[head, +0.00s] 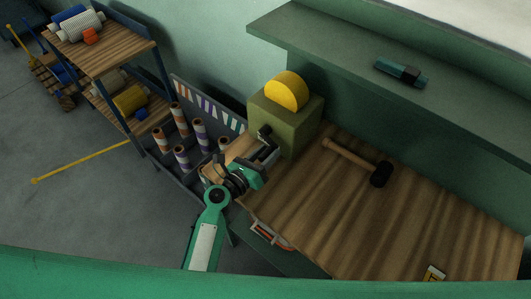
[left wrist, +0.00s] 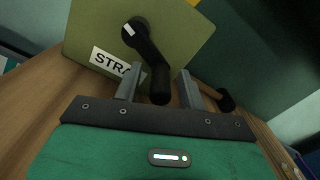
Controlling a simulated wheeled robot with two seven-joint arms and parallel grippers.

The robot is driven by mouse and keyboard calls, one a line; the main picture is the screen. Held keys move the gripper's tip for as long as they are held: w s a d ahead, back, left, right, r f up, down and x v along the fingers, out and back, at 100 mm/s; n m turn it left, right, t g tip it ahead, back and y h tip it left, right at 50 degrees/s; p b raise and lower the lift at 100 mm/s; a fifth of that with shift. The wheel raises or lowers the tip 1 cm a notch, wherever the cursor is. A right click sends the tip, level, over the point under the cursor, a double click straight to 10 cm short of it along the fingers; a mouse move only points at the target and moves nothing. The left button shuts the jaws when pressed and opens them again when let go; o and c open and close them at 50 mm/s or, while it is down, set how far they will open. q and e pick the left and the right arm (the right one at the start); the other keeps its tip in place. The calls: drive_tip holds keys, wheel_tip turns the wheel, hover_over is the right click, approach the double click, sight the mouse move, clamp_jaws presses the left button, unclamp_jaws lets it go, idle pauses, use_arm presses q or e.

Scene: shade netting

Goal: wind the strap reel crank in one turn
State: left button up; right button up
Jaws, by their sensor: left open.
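The strap reel is an olive box (head: 285,122) with a yellow half-disc (head: 287,91) on top, at the back left of the wooden bench. Its black crank (head: 264,131) is on the side facing my left arm. In the left wrist view the crank (left wrist: 148,45) runs from its pivot at upper left down to a rounded handle (left wrist: 160,84). A partly hidden "STRA" label shows on the box face. My left gripper (left wrist: 158,74) is open, with the handle appearing between its two fingers. I cannot tell whether they touch it. My right gripper is out of view.
A mallet (head: 357,161) lies on the bench (head: 330,220) right of the reel. A shelf (head: 340,55) above holds a teal and black tool (head: 401,73). Several striped rolls (head: 199,135) stand in a rack to the left. The middle of the bench is clear.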

use_arm(q)
clamp_jaws()
drive_tip(key=shift+f, duration=0.1)
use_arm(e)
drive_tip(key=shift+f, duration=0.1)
use_arm(q)
drive_tip(key=shift+w+a+f+m+b, duration=0.15)
drive_tip(key=shift+f+m+b, duration=0.3)
drive_tip(key=shift+m, duration=0.3)
drive_tip(key=shift+w+a+f+m+b, duration=0.1)
drive_tip(key=shift+a+f+m+b, duration=0.1)
drive_tip(key=shift+m+b, duration=0.45)
drive_tip(key=m, duration=0.1)
drive_tip(key=m+b, duration=0.1)
drive_tip(key=f+m, duration=0.1)
drive_tip(key=shift+w+a+m+b, duration=0.25)
drive_tip(key=shift+a+m+b, duration=0.05)
drive_tip(key=shift+a+m, duration=0.1)
drive_tip(key=shift+m, duration=0.3)
drive_tip(key=shift+w, duration=0.1)
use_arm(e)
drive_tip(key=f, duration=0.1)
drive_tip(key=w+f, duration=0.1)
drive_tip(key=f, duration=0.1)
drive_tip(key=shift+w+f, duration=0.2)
